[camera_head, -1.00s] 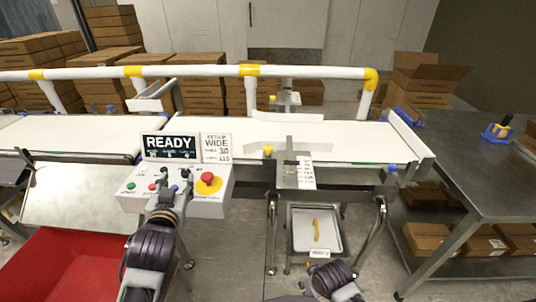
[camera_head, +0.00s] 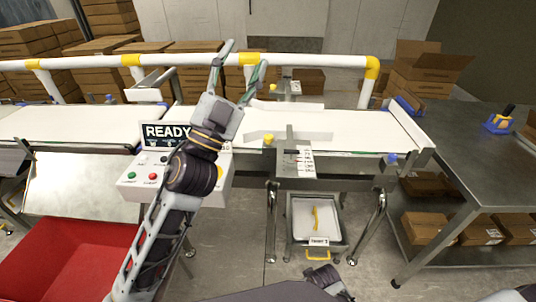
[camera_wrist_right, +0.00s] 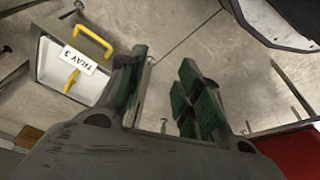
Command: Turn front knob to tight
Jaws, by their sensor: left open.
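A yellow knob (camera_head: 268,140) sits at the front edge of the white belt, beside a grey bracket (camera_head: 290,150) with a small printed scale. Another small yellow knob (camera_head: 286,91) shows at the back rail. A blue knob (camera_head: 391,158) is at the belt's front right end. I cannot read a tight mark on any of them. My left gripper (camera_head: 238,76) is open and empty, raised over the belt near the back rail, up and left of the front yellow knob. My right gripper (camera_wrist_right: 164,62) is open and empty, pointing down over the floor.
My left arm partly covers the control box (camera_head: 130,178) with its READY screen. A white-yellow rail (camera_head: 200,60) runs along the back. A red bin (camera_head: 60,262) and a steel table (camera_head: 470,150) flank the belt.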

